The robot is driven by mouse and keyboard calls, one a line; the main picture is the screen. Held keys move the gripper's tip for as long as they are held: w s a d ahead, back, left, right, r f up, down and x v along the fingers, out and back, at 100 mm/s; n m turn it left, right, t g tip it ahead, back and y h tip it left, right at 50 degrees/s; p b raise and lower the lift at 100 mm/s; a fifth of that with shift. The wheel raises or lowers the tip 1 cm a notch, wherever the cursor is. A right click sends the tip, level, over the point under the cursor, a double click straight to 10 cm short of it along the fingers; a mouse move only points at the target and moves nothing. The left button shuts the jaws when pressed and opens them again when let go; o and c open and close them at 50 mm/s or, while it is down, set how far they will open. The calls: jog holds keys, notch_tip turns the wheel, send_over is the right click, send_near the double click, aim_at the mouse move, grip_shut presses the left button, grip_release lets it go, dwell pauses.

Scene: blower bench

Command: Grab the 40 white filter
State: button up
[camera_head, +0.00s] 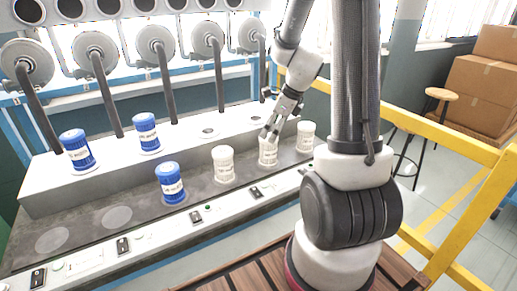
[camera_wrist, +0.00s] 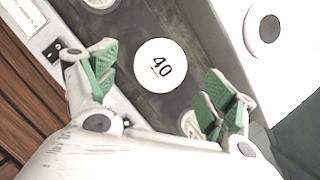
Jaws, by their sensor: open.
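The white filter marked 40 (camera_wrist: 160,66) shows its round top between my fingers in the wrist view. In the head view it appears to be the middle of three white filters (camera_head: 268,154), standing upright on the grey bench ledge. My gripper (camera_head: 270,134) is open and pointed down just above it. Its green-padded fingers (camera_wrist: 161,70) lie on either side of the top with gaps, holding nothing. I cannot tell how far below the fingertips the top is.
White filters stand to the left (camera_head: 223,165) and right (camera_head: 306,137), near the fingers. Blue filters stand further left (camera_head: 171,184), two of them on the raised shelf (camera_head: 60,190). Hoses hang behind. A yellow rail (camera_head: 440,137) runs at the right.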

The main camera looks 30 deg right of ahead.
aim_at(264, 146)
jog(key=shift+m, duration=0.5)
jog(key=x, duration=0.9)
jog(key=c, duration=1.1)
